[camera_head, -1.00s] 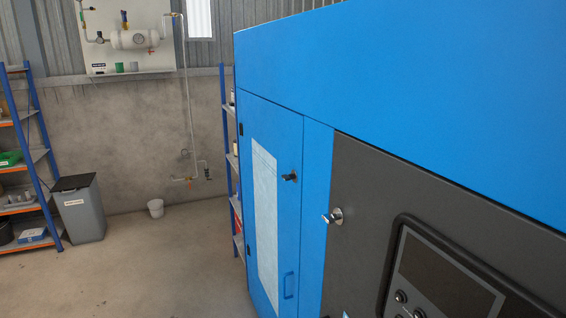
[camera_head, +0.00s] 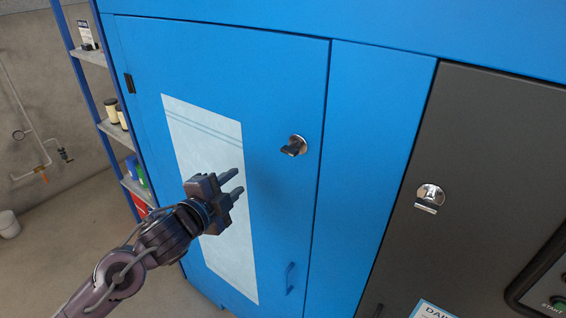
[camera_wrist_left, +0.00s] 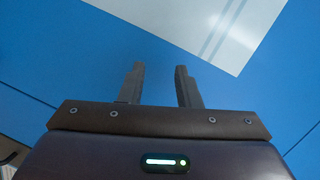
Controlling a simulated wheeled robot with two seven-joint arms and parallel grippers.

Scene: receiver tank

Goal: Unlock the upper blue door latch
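The upper latch (camera_head: 293,146) is a small dark handle on a round silver base, near the top right of the blue door (camera_head: 285,80). My left gripper (camera_head: 236,181) is in front of the door, below and to the left of the latch and apart from it. Its two fingers are spread with nothing between them. In the left wrist view the fingers (camera_wrist_left: 160,82) are also apart, with the blue door surface and part of the pale panel beyond. The latch is not in the left wrist view. My right gripper is not in view.
A pale panel (camera_head: 205,150) is on the door, with a blue pull handle (camera_head: 290,278) lower right. A second silver latch (camera_head: 429,197) is on the dark grey panel (camera_head: 480,150) at right. A shelf rack (camera_head: 88,57) stands left of the cabinet.

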